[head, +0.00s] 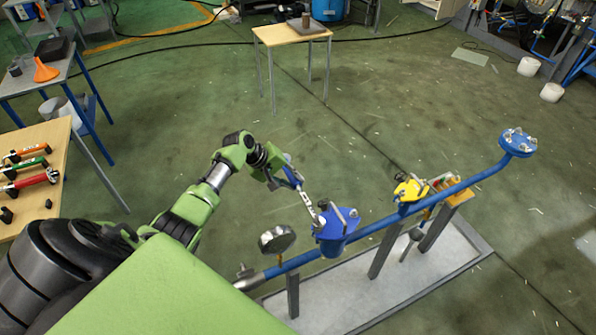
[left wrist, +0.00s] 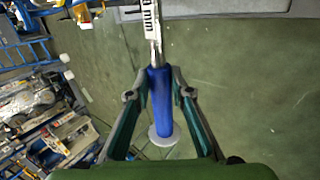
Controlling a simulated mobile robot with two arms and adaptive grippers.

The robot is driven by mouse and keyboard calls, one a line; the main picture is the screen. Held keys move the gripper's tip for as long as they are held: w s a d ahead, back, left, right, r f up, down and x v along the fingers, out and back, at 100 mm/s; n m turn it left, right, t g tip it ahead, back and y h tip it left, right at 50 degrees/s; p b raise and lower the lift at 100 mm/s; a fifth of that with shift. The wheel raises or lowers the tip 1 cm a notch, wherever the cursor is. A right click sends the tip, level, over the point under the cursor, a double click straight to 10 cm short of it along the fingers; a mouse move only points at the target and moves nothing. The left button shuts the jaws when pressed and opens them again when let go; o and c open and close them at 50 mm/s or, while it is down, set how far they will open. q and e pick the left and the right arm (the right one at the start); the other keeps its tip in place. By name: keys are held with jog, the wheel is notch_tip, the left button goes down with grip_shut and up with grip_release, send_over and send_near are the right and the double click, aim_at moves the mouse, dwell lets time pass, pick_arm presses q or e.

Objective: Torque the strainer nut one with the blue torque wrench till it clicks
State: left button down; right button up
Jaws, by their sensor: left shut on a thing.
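My left gripper (head: 280,177) is shut on the blue handle of the torque wrench (head: 306,200). The wrench slopes down to the right, with its silver shaft and head end at the top of the blue strainer (head: 333,230). Whether the head sits on a strainer nut is too small to tell. In the left wrist view the blue wrench handle (left wrist: 160,98) lies between the two fingers of the left gripper (left wrist: 158,94), and its silver shaft with a white label points up. My right gripper is not in view.
A blue pipe (head: 376,238) runs from the strainer to a flange (head: 517,142) at the right, past a yellow-topped valve (head: 411,189). A round gauge (head: 277,239) stands left of the strainer. A wooden table (head: 45,150) holds other wrenches.

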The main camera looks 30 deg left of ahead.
pick_arm(q)
jog(key=shift+s+a+r, duration=0.1)
jog(key=shift+a+r, duration=0.05)
jog(key=shift+r, duration=0.1)
jog(key=s+n+t+y+p, duration=0.1)
jog(key=s+n+y+p, duration=0.5)
jog(key=s+n+p, duration=0.4)
jog(key=s+p, duration=0.1)
jog(key=s, duration=0.3)
jog(key=shift+s+a+n+y, duration=0.3)
jog(key=shift+s, duration=0.05)
dwell(0.5)
jog(key=shift+f, duration=0.1)
